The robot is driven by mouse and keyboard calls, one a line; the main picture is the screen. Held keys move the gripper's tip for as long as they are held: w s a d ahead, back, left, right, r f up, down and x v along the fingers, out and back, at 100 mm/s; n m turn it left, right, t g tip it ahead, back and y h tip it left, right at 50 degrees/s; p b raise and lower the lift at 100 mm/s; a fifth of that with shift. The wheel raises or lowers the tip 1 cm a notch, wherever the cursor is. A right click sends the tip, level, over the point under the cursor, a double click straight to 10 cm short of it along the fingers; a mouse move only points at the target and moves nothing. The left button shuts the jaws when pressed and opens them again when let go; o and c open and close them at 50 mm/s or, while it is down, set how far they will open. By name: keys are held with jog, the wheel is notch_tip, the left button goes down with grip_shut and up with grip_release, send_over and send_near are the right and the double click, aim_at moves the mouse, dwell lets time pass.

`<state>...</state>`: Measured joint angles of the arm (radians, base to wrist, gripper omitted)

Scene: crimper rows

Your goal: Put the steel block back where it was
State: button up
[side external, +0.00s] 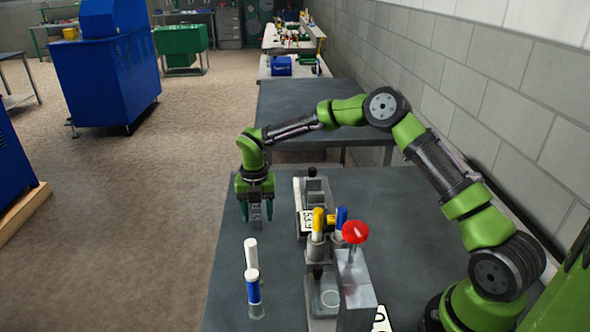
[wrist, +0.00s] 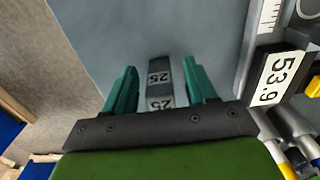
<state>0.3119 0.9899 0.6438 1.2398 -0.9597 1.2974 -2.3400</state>
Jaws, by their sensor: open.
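The steel block (wrist: 160,80) is a narrow grey piece with "25" marked on two faces. It shows between my fingers in the wrist view, with a clear gap to the left finger and a smaller one to the right finger. In the side view the steel block (side external: 256,214) is upright under my gripper (side external: 257,208), near the left edge of the table. My gripper is open around the block, its green fingers on either side. Whether the block's foot touches the table is hard to tell.
Right of my gripper is a grey fixture (side external: 318,190) with a "53.9" label (wrist: 276,78). Nearer stand a press with a red knob (side external: 355,232), yellow and blue capped pieces (side external: 318,222), a white cylinder (side external: 251,252) and a blue-and-white one (side external: 253,287). The grey table (side external: 400,220) is bare to the right.

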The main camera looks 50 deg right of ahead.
notch_tip(320, 180, up, 12)
jog(key=shift+f, duration=0.25)
jog(key=s+a+r+m+t, duration=0.2)
jog(key=s+r+m+t, duration=0.1)
jog(key=s+r+m, duration=1)
jog(key=s+d+f+m+t+y, duration=0.1)
jog(key=s+m+t, duration=0.3)
jog(key=s+m, duration=1.3)
jog(key=shift+f+m+y, duration=0.35)
jog(key=shift+m+y, duration=0.15)
jog(key=shift+m, duration=0.1)
